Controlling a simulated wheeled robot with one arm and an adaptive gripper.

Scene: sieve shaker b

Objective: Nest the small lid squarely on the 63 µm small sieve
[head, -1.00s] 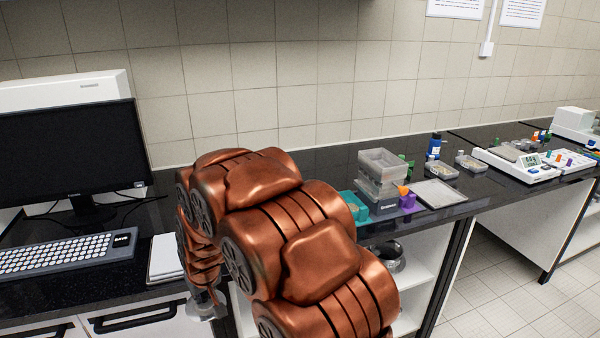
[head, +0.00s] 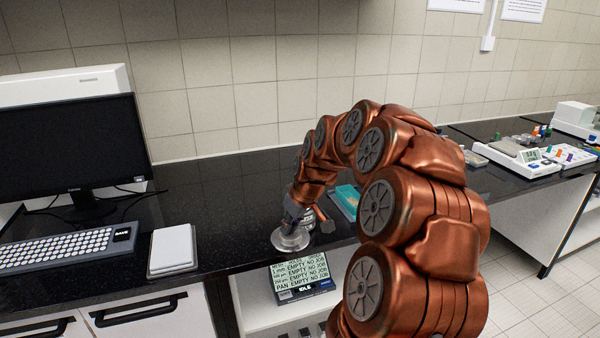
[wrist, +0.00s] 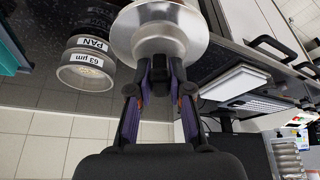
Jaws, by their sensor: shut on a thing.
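My gripper (wrist: 160,85) is shut on a shiny round metal piece, which I take to be the small lid (wrist: 160,22). The lid has a wide flange and fills the top middle of the wrist view. In the head view the lid (head: 289,239) hangs below my gripper (head: 303,220) by the counter's front edge. The 63 µm small sieve (wrist: 84,74) is at the left in the wrist view, labelled and inverted in the picture, stacked with the pan (wrist: 90,44). The lid is apart from this stack. In the head view my arm hides most of the stack.
A display panel (head: 301,274) reading IDLE stands below the counter edge. A teal item (head: 347,200) lies behind my wrist. A white flat box (head: 173,248), a keyboard (head: 70,248) and a monitor (head: 70,150) are at the left. The counter behind my gripper is clear.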

